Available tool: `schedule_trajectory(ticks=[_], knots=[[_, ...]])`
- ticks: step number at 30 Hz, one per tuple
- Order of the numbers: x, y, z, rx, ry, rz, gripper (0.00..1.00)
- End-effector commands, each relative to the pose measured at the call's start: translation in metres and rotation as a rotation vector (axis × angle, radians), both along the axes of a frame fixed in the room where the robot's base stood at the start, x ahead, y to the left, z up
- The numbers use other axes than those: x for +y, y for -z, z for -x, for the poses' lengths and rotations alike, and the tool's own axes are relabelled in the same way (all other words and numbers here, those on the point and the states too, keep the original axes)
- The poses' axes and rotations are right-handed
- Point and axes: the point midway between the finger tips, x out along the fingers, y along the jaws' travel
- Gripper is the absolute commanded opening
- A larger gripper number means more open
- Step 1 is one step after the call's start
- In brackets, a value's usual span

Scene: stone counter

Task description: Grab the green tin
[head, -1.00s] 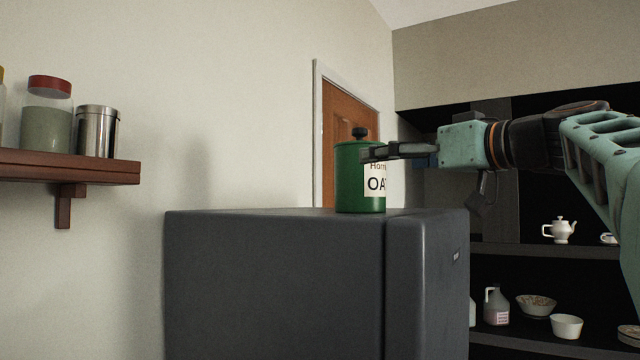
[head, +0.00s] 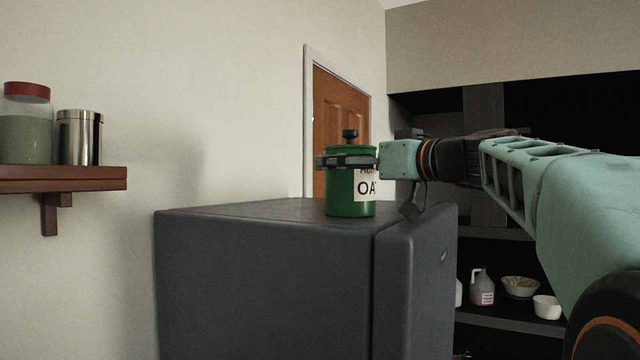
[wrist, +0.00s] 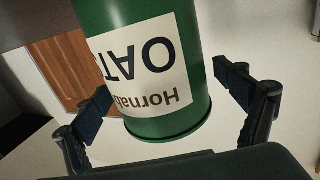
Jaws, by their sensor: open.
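The green tin (head: 346,200) stands upright on top of the dark grey fridge-like cabinet (head: 260,290). It has a dark knob on its lid and a white label reading "OA...". My gripper (head: 335,160) is level with the tin's upper part, and its fingers reach across the front of the tin in the head view. In the wrist view the tin (wrist: 200,90) appears upside down between the two spread fingers of my gripper (wrist: 165,95). The fingers are open, with a gap visible on the right side. On the left, a finger overlaps close to the tin's edge; contact cannot be told.
A wooden wall shelf (head: 70,180) at the left holds a red-lidded jar (head: 27,130) and a metal canister (head: 80,138). A brown door (head: 335,105) is behind the tin. Dark shelves at the right hold a jug (head: 482,288) and bowls (head: 520,287). The cabinet top around the tin is clear.

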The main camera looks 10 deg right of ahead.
Motion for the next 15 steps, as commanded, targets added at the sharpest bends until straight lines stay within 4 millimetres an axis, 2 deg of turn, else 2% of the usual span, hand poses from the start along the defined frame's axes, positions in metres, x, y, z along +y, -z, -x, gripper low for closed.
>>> schedule_trajectory(ticks=[4,15], knots=[[-0.0002,0.0006,0.0001,0.0,0.0,0.0,0.9],[-0.0003,0.0004,0.0004,0.0,0.0,0.0,0.49]])
